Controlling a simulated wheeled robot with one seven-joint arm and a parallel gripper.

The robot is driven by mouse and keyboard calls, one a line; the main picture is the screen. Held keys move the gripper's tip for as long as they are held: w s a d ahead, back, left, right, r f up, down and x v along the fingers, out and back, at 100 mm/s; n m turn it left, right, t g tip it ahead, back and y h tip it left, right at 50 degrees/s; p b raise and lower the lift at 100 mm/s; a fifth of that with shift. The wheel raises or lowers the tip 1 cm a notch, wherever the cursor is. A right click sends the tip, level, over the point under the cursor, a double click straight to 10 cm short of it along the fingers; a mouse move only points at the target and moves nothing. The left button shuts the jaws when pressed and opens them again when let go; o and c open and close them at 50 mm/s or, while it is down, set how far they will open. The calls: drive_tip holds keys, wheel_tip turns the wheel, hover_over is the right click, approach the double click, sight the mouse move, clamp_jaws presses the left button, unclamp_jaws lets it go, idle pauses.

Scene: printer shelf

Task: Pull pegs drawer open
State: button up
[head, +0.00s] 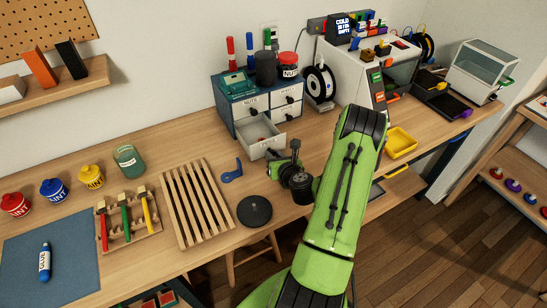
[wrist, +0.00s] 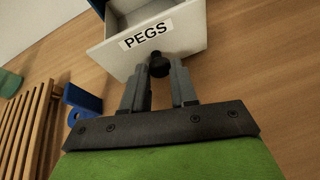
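The pegs drawer (head: 261,132) is the lower left drawer of a blue cabinet (head: 226,99) and stands pulled out, its empty-looking inside showing. In the wrist view its white front (wrist: 183,33) carries a PEGS label (wrist: 146,35) and a round black knob (wrist: 159,67). My gripper (wrist: 160,75) has its two grey fingers on either side of the knob and appears closed on it. In the head view my gripper (head: 277,155) is just in front of the drawer, partly hidden by my wrist.
A blue bracket (head: 233,171), a dark round disc (head: 254,211) and a slatted wooden rack (head: 196,202) lie on the bench left of my arm. A filament spool (head: 319,84) and a printer (head: 357,67) stand right of the cabinet. A yellow tray (head: 400,143) lies beyond my arm.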

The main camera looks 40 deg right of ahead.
drive_tip(key=o, duration=0.4)
drive_tip(key=b+v, duration=0.2)
drive_tip(key=v, duration=0.3)
drive_tip(key=shift+s, duration=0.3)
drive_tip(key=s+a+p, duration=0.1)
drive_tip(key=p, duration=0.3)
drive_tip(key=shift+s+r+p, duration=0.25)
drive_tip(key=shift+p, duration=0.6)
drive_tip(key=s+r+p, duration=0.1)
drive_tip(key=p, duration=0.2)
drive_tip(key=shift+a+r, duration=0.1)
drive_tip(key=shift+r, duration=0.3)
drive_tip(key=p+v, duration=0.7)
drive_tip(key=shift+f+p, duration=0.3)
